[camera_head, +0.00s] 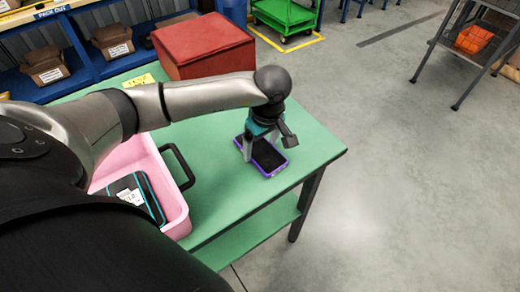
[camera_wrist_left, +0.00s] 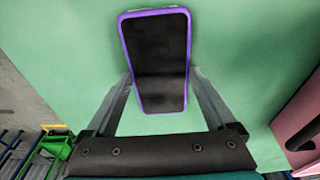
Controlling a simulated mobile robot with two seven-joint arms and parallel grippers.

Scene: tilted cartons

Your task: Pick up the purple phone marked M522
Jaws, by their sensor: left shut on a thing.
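The purple-edged phone (camera_head: 268,158) lies on the green table near its right end, dark screen up. It also shows in the left wrist view (camera_wrist_left: 157,45). No M522 marking can be read on it. My left gripper (camera_head: 260,149) points down over the phone. In the left wrist view its two fingers (camera_wrist_left: 161,75) lie along the phone's two long sides and are shut on it. The phone still appears to be at table height. My right gripper is not in view.
A pink tray (camera_head: 178,222) with a black handle holds a teal-edged device (camera_head: 137,196) with white labels. A red box (camera_head: 200,46) stands at the table's back. The green table (camera_head: 215,205) is clear around the phone; its right edge (camera_head: 345,152) is close.

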